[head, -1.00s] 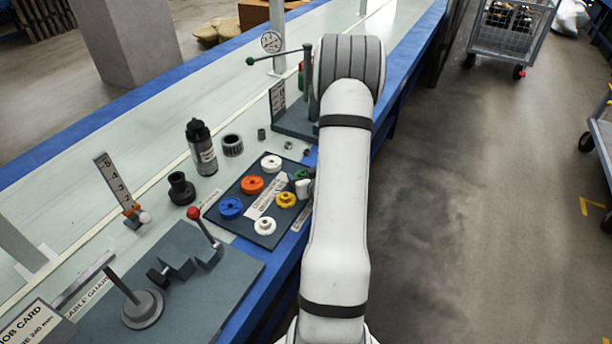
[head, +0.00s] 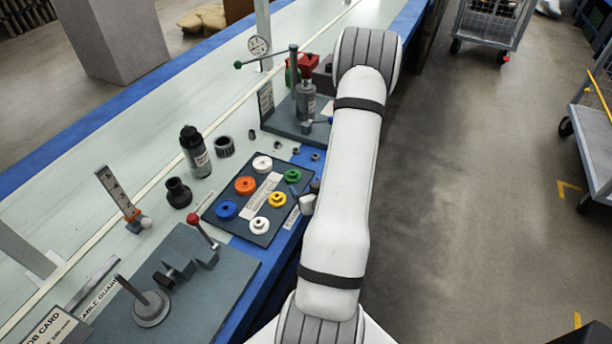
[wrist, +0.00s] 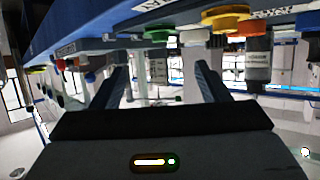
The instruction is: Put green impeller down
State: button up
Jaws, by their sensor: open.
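The green impeller (head: 292,176) lies flat on the dark tray (head: 241,221), at the tray's back right corner in the head view. In the wrist view a green disc (wrist: 158,33) shows above and between the finger tips. My gripper (wrist: 162,72) is open, with nothing between its two dark fingers. In the head view only a small part of my gripper shows beside the tray's right edge, near the green and yellow impellers. My arm hides the rest.
The tray also holds orange (head: 245,185), blue (head: 227,210), yellow (head: 277,200) and white (head: 260,225) impellers. A dark bottle (head: 195,152) and a black cup (head: 178,192) stand left of it. A press-like stand (head: 295,90) is behind.

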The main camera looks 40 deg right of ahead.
jog(key=shift+s+a+r+p, duration=0.3)
jog(key=shift+s+p, duration=0.3)
jog(key=shift+p, duration=0.95)
jog(key=shift+w+r, duration=0.1)
jog(key=shift+w, duration=0.15)
jog(key=w+a+r+n+g+y, duration=0.1)
jog(key=w+a+r+n+g, duration=0.15)
jog(key=a+r, duration=0.35)
jog(key=w+a+r+n+g+y, duration=0.1)
jog(key=w+a+r+g, duration=0.25)
jog(key=r, duration=0.35)
jog(key=s+a+r+g+y, duration=0.1)
jog(key=s+a+r+g, duration=0.1)
jog(key=s+a+r, duration=0.5)
jog(key=s+a+r+g+y, duration=0.1)
jog(key=s+a+r+g, duration=0.1)
jog(key=s+a+r, duration=0.5)
jog(key=a, duration=0.4)
jog(key=shift+s+a+r, duration=0.15)
jog(key=shift+s+a, duration=0.1)
jog(key=shift+s, duration=0.15)
